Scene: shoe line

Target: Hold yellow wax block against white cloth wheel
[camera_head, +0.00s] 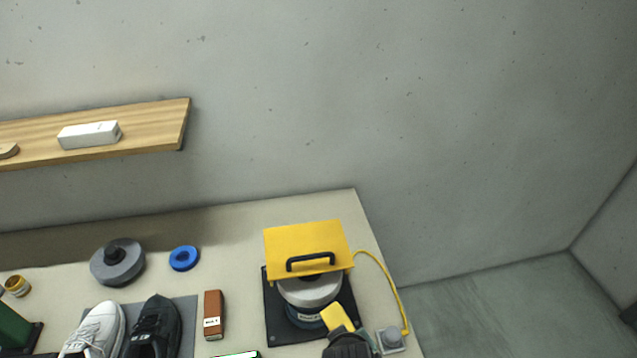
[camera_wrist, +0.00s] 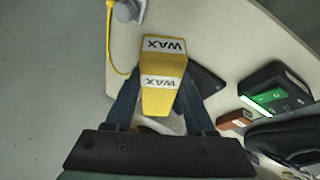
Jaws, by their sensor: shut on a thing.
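The yellow wax block (camera_head: 338,317) is in my gripper (camera_head: 344,336), at the lower right of the polishing machine. In the wrist view the block (camera_wrist: 161,62), labelled WAX, sits between the two dark fingers of my gripper (camera_wrist: 158,100), which is shut on it. The white cloth wheel (camera_head: 309,291) looks greyish white and lies flat under a yellow hood (camera_head: 305,243) with a black handle. The block's end overlaps the wheel's near right edge in the head view; I cannot tell whether they touch. In the wrist view, the block hides most of what lies behind it.
A yellow cord (camera_head: 393,282) runs to a grey switch box (camera_head: 390,338) right of the machine. A brown block (camera_head: 213,315), a blue ring (camera_head: 184,258), a grey disc (camera_head: 117,264) and shoes (camera_head: 152,327) lie to the left. A wooden shelf (camera_head: 160,125) is on the wall.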

